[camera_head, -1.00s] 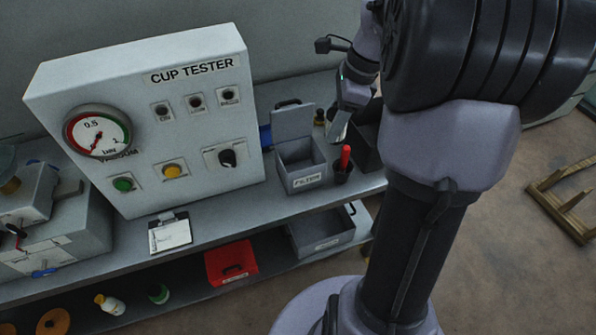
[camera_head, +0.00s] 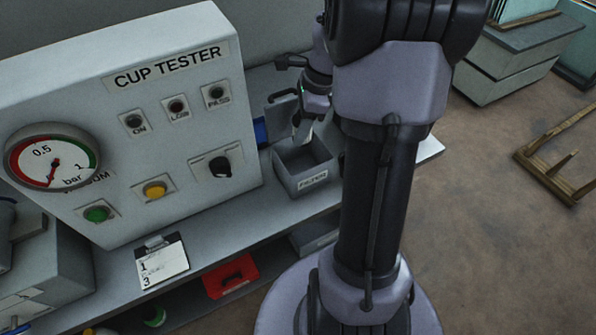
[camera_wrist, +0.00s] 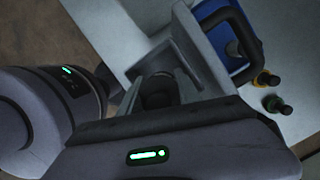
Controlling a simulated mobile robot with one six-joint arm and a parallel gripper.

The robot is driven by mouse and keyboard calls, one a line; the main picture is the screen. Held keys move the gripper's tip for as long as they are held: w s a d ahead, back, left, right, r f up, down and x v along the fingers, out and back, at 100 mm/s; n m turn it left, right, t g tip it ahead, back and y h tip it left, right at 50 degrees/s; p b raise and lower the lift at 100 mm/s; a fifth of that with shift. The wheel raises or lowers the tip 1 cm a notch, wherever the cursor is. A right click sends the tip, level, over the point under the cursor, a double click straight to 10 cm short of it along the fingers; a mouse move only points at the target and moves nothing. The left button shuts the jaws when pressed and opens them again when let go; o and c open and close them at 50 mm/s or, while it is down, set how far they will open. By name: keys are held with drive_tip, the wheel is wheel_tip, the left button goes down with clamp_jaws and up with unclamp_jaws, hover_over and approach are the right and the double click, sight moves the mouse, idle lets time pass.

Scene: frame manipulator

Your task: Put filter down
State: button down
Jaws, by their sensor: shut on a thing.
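The grey box labelled FILTER (camera_head: 313,182) stands on the bench right of the cup tester, with its lid (camera_head: 281,115) raised at the back. My gripper (camera_head: 302,132) points down above the box opening, near its back side. In the wrist view my gripper (camera_wrist: 158,92) is shut on a dark piece, likely the filter (camera_wrist: 159,96), held above the box (camera_wrist: 176,50). The filter itself cannot be made out in the head view. My arm hides the area just right of the box.
The cup tester (camera_head: 130,125) stands close on the left. The wrist view shows a blue item (camera_wrist: 218,28) and two small bottles (camera_wrist: 266,79) beside the lid.

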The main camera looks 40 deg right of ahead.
wheel_tip(320, 180, down, 15)
drive_tip(key=b, duration=0.5)
drive_tip(key=shift+f, duration=0.15)
drive_tip(key=shift+r, duration=0.2)
drive_tip(key=c, duration=1.3)
unclamp_jaws()
drive_tip(key=shift+f, duration=0.25)
drive_tip(key=o, duration=0.5)
drive_tip(key=shift+c, duration=0.2)
drive_tip(key=shift+r, duration=0.2)
drive_tip(key=p+v, duration=0.4)
drive_tip(key=v, duration=0.8)
drive_tip(key=shift+p, duration=0.35)
